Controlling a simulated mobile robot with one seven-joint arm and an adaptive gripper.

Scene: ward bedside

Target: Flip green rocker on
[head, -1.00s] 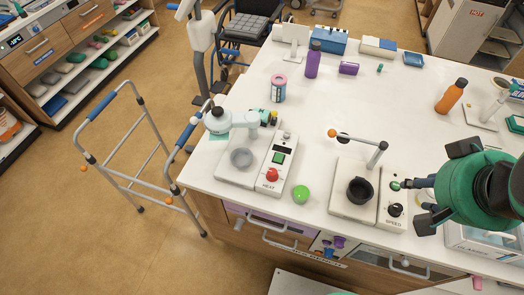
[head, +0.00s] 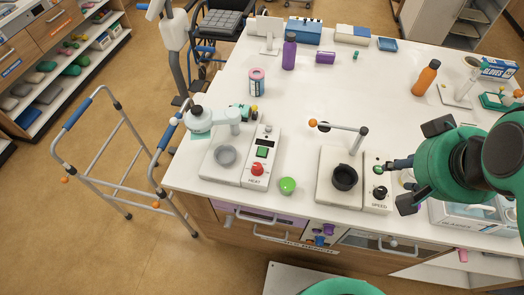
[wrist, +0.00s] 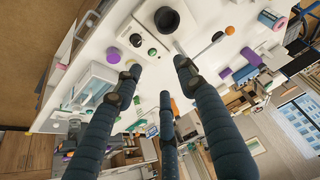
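A square green rocker (head: 262,152) sits on the panel of the white HEAT unit (head: 222,168), above a red knob (head: 257,169). A small round green button (head: 378,169) is on the SPEED unit (head: 331,190), above its black knob (head: 380,192). My gripper (head: 408,165) is at the right of the SPEED unit, with one fingertip close to the green button; I cannot tell if they touch. In the wrist view the fingers of my gripper (wrist: 159,78) are spread and empty, and the green button (wrist: 152,52) shows beyond them. I cannot make out the square rocker there.
A black bowl (head: 345,177) is on the SPEED unit, under a rod with an orange end (head: 313,123). A green round object (head: 288,185) lies between the units. An orange bottle (head: 425,78) and purple bottle (head: 289,52) stand farther back. The table middle (head: 350,90) is clear.

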